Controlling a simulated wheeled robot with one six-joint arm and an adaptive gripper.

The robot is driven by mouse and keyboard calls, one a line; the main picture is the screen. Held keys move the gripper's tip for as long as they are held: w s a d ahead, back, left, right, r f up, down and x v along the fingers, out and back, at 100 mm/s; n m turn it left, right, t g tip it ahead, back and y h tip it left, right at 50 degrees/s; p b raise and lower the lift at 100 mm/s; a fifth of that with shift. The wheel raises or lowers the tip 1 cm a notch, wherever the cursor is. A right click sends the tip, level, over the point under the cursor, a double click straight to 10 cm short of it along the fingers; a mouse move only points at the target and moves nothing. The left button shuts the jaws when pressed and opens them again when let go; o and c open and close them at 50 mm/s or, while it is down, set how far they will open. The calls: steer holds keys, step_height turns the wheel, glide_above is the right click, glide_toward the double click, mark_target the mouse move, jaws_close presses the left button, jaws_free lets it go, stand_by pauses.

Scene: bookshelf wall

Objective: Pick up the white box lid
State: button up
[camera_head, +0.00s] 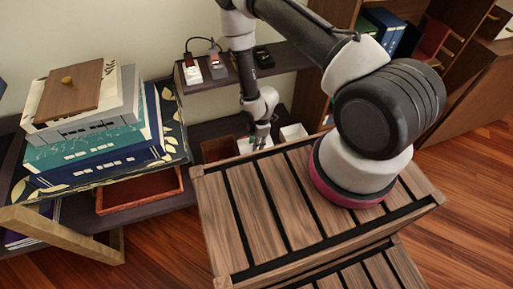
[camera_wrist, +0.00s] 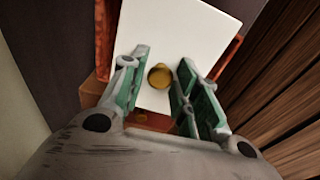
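The white box lid (camera_wrist: 185,28) is a flat white panel with a round gold knob (camera_wrist: 160,76), seen in the wrist view. My gripper (camera_wrist: 159,62) is open over the lid, with its green-padded fingers on either side of the knob. Gaps show between the knob and both fingers. In the head view my gripper (camera_head: 259,139) points down at the shelf behind the slatted crate. A small white part of the lid (camera_head: 243,146) shows beside it there; the rest is hidden by the gripper and crate.
A slatted wooden crate (camera_head: 262,214) stands in front, under my arm. A brown box (camera_head: 219,149) and a white box (camera_head: 293,132) flank the gripper. A book stack (camera_head: 95,135) topped by a brown lid (camera_head: 72,88) is at left. A shelf with small devices (camera_head: 218,70) is above.

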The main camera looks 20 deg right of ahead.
jaws_close()
steer(key=shift+r, duration=0.15)
